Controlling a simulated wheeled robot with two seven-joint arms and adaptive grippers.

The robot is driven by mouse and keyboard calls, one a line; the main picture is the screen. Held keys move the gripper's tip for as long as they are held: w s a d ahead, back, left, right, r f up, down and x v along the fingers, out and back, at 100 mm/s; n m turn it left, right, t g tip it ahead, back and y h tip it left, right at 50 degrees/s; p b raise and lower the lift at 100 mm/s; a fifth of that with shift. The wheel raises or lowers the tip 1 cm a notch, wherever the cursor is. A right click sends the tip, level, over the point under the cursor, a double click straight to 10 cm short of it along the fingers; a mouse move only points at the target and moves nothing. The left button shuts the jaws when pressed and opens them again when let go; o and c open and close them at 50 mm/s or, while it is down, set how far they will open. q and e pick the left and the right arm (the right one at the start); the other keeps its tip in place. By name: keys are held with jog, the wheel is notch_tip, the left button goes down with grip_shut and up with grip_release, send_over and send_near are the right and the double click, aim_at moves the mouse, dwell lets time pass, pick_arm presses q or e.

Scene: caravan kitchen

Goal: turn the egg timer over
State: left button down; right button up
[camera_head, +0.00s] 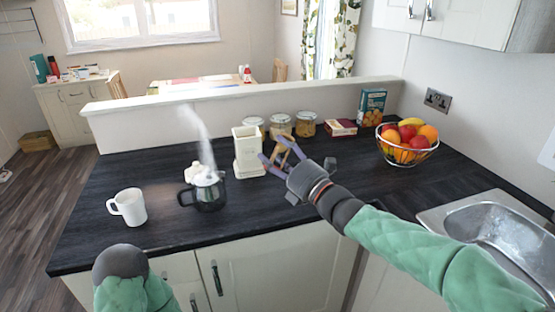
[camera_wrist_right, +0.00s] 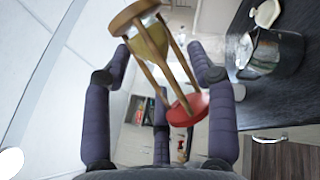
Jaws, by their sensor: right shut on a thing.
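The egg timer is a wooden hourglass with posts around a glass of yellowish sand. In the right wrist view the egg timer (camera_wrist_right: 160,55) stands between my fingers, tilted, with a plain wooden end at the top and a red end at the bottom. My right gripper (camera_head: 272,158) is shut on the egg timer (camera_head: 291,147) and holds it above the counter in the head view, where it is small and partly hidden by the fingers. My left arm's rounded end shows at the bottom left, but its gripper is not visible.
On the dark counter (camera_head: 160,180) are a white mug (camera_head: 130,207), a steaming dark teapot (camera_head: 205,190), a cream canister (camera_head: 248,152), several jars (camera_head: 305,125), a box (camera_head: 372,106) and a fruit bowl (camera_head: 405,155). A sink (camera_head: 495,230) lies at right. Free counter lies in front of the canister.

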jog(key=n+y, duration=0.1)
jog(key=n, duration=0.2)
jog(key=n+g+y, duration=0.1)
jog(key=n+y, duration=0.1)
jog(key=n, duration=0.2)
jog(key=shift+w+n, duration=0.1)
jog(key=shift+n, duration=0.2)
jog(key=n+g+y, duration=0.1)
jog(key=n, duration=0.3)
jog(key=n+g+y, duration=0.2)
jog(key=n, duration=0.1)
jog(key=shift+d+n, duration=0.1)
jog(key=shift+n, duration=0.3)
